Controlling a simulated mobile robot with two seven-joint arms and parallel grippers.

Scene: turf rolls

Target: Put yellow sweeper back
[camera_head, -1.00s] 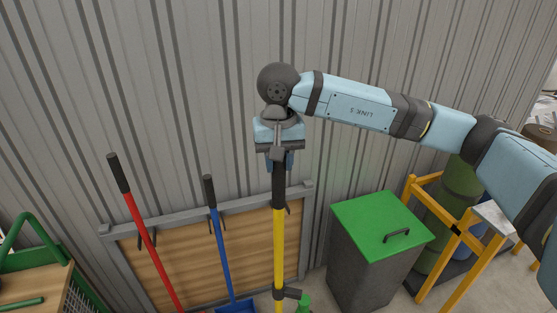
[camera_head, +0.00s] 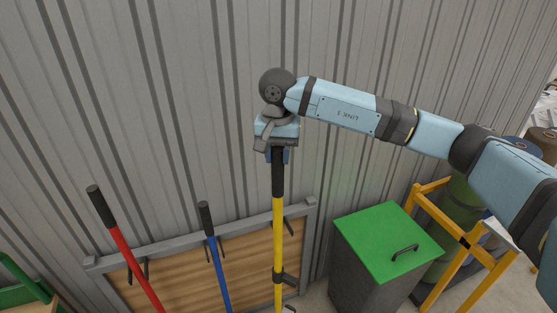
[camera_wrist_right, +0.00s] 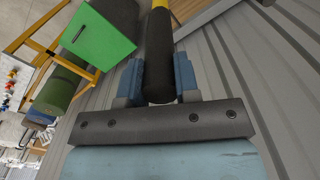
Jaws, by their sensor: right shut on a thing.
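The yellow sweeper (camera_head: 278,235) hangs upright from my right gripper (camera_head: 278,155), in front of the wooden rack panel. Its black grip end (camera_wrist_right: 159,60) sits between the two blue fingers of the right gripper (camera_wrist_right: 159,80) in the right wrist view. The gripper is shut on it. The sweeper's lower end is cut off by the bottom of the head view. Behind the pole, the rack rail (camera_head: 240,226) carries dark hooks, with one hook (camera_head: 289,224) just right of the pole. I cannot tell whether the pole touches it. My left gripper is not in view.
A red-handled tool (camera_head: 125,247) and a blue-handled tool (camera_head: 214,255) lean at the rack, left of the sweeper. A green-lidded bin (camera_head: 385,243) stands close on the right, then a yellow frame (camera_head: 450,235). Corrugated wall (camera_head: 150,100) is behind.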

